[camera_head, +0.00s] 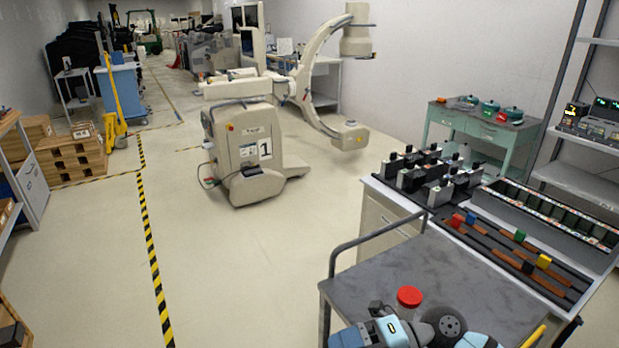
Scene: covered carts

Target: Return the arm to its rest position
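A blue and grey jointed part (392,330) with a dark round disc shows at the bottom edge, in front of the grey-topped cart (460,275). It looks like my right arm, folded low and cut off by the frame. I cannot make out its gripper fingers or whether they hold anything. My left arm and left gripper are not in view. A red round-topped thing (408,296) shows just behind the blue part; I cannot tell whether they touch.
A bench (380,187) with black devices, a parts rack and coloured blocks stands beyond the cart. A green table (470,130) and grey shelves (585,180) are at right. A white C-arm machine (243,150) stands mid-floor. Floor (240,270) left of the cart is clear.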

